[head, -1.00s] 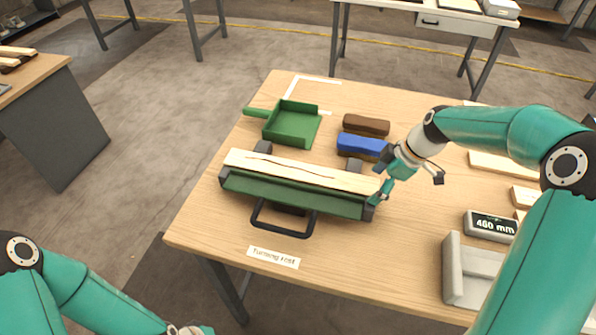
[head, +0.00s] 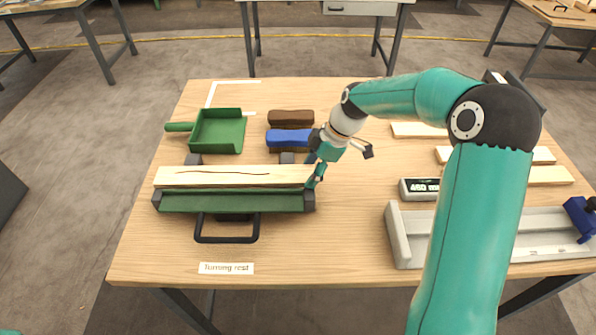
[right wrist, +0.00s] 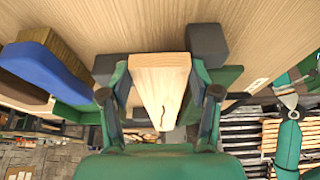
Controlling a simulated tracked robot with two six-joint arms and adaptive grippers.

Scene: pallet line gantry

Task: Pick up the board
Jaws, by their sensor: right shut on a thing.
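The board (head: 225,176) is a long pale wooden piece with a dark crack line along it. It lies on the green turning rest (head: 232,202), which has dark end blocks and a black handle in front. My right gripper (head: 316,172) is at the board's right end. In the right wrist view, the fingers (right wrist: 160,103) stand on both sides of the board (right wrist: 160,80) and are shut on it. I cannot tell whether the board is lifted off the rest.
A green dustpan (head: 217,131), a brown block (head: 291,118) and a blue brush (head: 289,138) lie behind the rest. A display reading 460 mm (head: 419,189), a grey fixture (head: 404,236) and several pale boards (head: 419,130) are to the right. The table's front left is clear around a "Turning rest" label (head: 226,268).

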